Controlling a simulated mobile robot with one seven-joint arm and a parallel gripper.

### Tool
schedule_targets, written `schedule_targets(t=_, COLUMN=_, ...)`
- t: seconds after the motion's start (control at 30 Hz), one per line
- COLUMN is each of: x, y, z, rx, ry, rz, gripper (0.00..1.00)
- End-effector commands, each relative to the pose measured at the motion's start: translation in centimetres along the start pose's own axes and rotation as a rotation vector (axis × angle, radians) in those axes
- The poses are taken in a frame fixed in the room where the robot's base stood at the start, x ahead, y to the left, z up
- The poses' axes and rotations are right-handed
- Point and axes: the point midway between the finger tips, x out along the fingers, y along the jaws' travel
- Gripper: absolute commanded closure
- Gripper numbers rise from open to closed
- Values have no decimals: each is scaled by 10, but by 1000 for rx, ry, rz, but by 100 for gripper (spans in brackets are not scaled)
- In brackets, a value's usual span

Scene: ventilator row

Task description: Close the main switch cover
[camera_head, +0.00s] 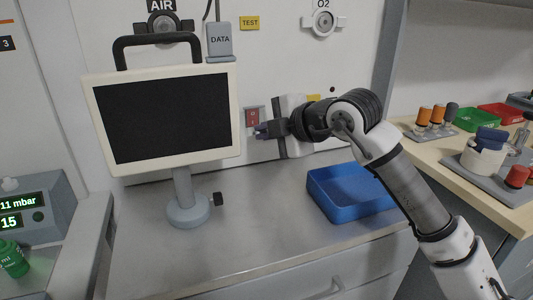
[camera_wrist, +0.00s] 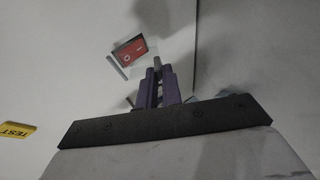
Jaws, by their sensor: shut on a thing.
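The main switch (camera_head: 252,117) is a red rocker on the wall panel, just right of the monitor. In the wrist view the red rocker (camera_wrist: 130,50) shows its markings, with a pale, clear edge around its lower left. My gripper (camera_head: 262,131) is beside the switch's lower right, close to the wall. In the wrist view its purple fingers (camera_wrist: 157,72) are nearly together, with a thin grey piece between the tips. I take this for part of the main switch cover; most of the cover is hidden by the fingers, and its angle is unclear.
A monitor (camera_head: 163,113) on a grey stand is close left of my gripper. A blue tray (camera_head: 349,209) sits on the counter below my arm. A yellow TEST label (camera_head: 249,22) is on the wall above. The front middle of the counter is clear.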

Motion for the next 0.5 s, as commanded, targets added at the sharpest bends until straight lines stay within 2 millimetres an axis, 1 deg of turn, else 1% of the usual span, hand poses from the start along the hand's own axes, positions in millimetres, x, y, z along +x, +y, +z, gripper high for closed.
schedule_targets(t=0.03, x=7, y=-13, z=2, rx=-13, ry=1, rz=32, gripper=100)
schedule_targets(t=0.3, x=16, y=-16, z=6, rx=-82, ry=2, rz=196, gripper=100)
schedule_targets(t=0.5, x=21, y=-15, z=8, rx=-116, ry=2, rz=282, gripper=100)
